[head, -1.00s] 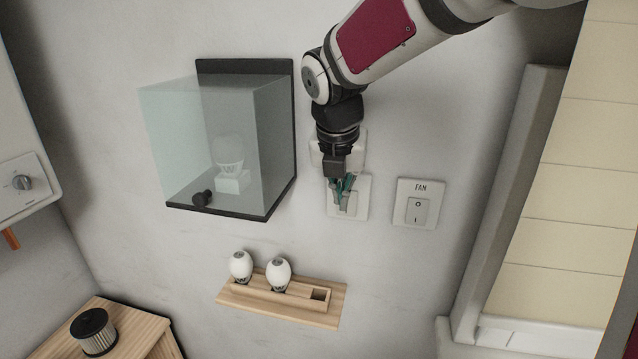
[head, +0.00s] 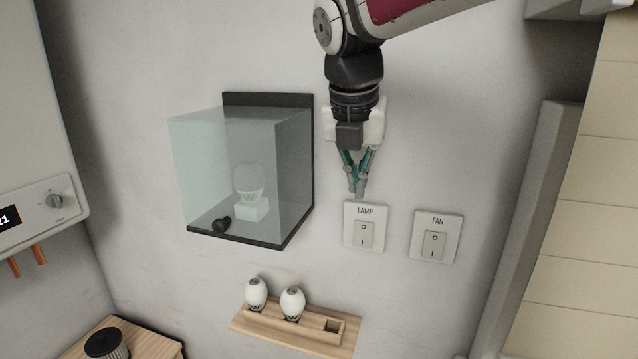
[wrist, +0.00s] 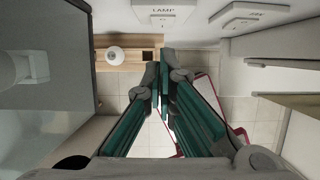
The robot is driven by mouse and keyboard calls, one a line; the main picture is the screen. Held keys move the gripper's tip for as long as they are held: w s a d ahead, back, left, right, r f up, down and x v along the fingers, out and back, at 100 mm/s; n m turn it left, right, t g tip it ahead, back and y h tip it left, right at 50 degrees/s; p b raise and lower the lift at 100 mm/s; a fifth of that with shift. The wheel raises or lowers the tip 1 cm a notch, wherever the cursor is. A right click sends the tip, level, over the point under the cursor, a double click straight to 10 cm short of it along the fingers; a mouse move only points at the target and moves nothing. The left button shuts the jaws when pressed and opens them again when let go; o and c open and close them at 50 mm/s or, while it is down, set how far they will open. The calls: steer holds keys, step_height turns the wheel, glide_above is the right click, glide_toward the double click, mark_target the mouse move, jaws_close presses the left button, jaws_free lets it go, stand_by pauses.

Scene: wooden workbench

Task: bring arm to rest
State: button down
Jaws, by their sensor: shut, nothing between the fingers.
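My gripper (head: 357,190) points down in front of the wall, just above the LAMP switch (head: 364,228) in the head view. Its green fingers come together at the tips, with nothing between them. The fingertips (wrist: 161,62) also show shut in the wrist view, with the LAMP switch at the top edge. In the head view the fingertips appear clear of the switch plate.
A clear-walled case (head: 296,170) with a white bulb (head: 249,183) inside hangs left of my gripper. The FAN switch (head: 436,237) is to the right. A wooden shelf (head: 338,342) holds two bulbs below. A heater unit (head: 35,130) is at far left.

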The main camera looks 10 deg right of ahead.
steer(key=s+d+f+m, duration=0.2)
steer(key=s+m, duration=0.5)
steer(key=m, duration=0.3)
steer(key=s+d+f+m+t+y, duration=0.1)
steer(key=s+d+f+m, duration=0.1)
steer(key=s+m, duration=0.6)
steer(key=s+d+f+m, duration=0.2)
steer(key=s+m, duration=0.5)
steer(key=m, duration=0.6)
steer(key=shift+s+f+t+y, duration=0.35)
steer(key=shift+f+t+y, duration=0.05)
steer(key=shift+f, duration=0.45)
